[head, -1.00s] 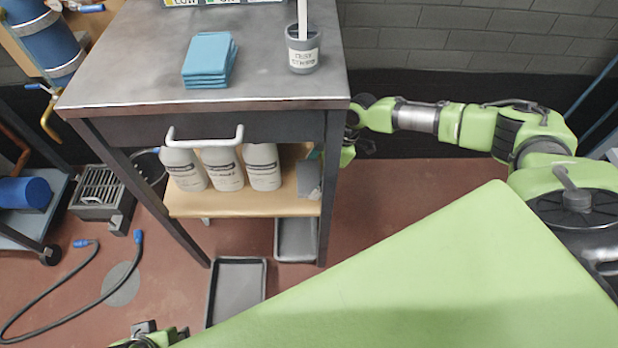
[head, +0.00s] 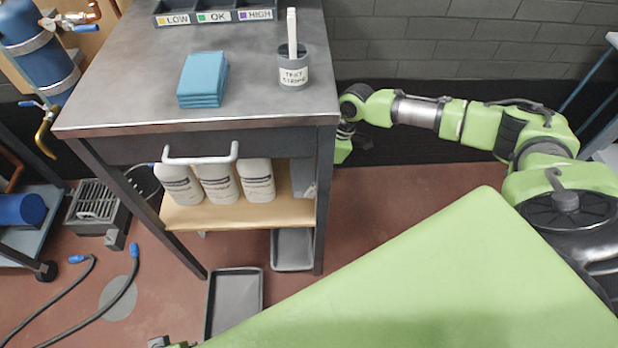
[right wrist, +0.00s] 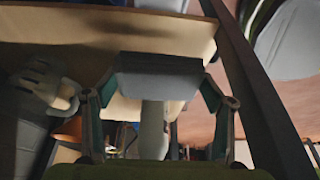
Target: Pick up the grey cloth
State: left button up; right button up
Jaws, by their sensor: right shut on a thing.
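The grey cloth (head: 304,178) shows as a small grey patch at the right end of the cart's lower shelf, beside the white bottles and partly behind the cart's leg. In the right wrist view the grey cloth (right wrist: 160,68) is a folded slab between the fingertips. My right gripper (right wrist: 160,88) is shut on it. In the head view my right gripper (head: 343,145) reaches in from the cart's right side, its fingers mostly hidden by the leg and tabletop. Only a sliver of my left gripper (head: 165,343) shows at the bottom edge; its fingers are hidden.
Several white bottles (head: 217,182) stand on the wooden shelf (head: 225,215). The cart's leg (head: 325,210) is close to my right gripper. On the metal top (head: 140,95) are folded blue cloths (head: 203,80), a grey cup (head: 293,70) and a labelled bin. Trays (head: 235,300) lie on the floor.

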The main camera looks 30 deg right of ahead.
pick_arm(q)
jog(key=f, duration=0.3)
jog(key=shift+s, duration=0.25)
pick_arm(e)
jog(key=s+d, duration=0.4)
jog(key=d, duration=0.5)
jog(key=s+d, duration=0.4)
jog(key=d, duration=0.4)
jog(key=shift+s+d+r, duration=0.25)
jog(key=shift+d+r, duration=0.1)
jog(key=shift+r, duration=0.1)
jog(key=o, duration=0.4)
jog(key=shift+c, duration=1.4)
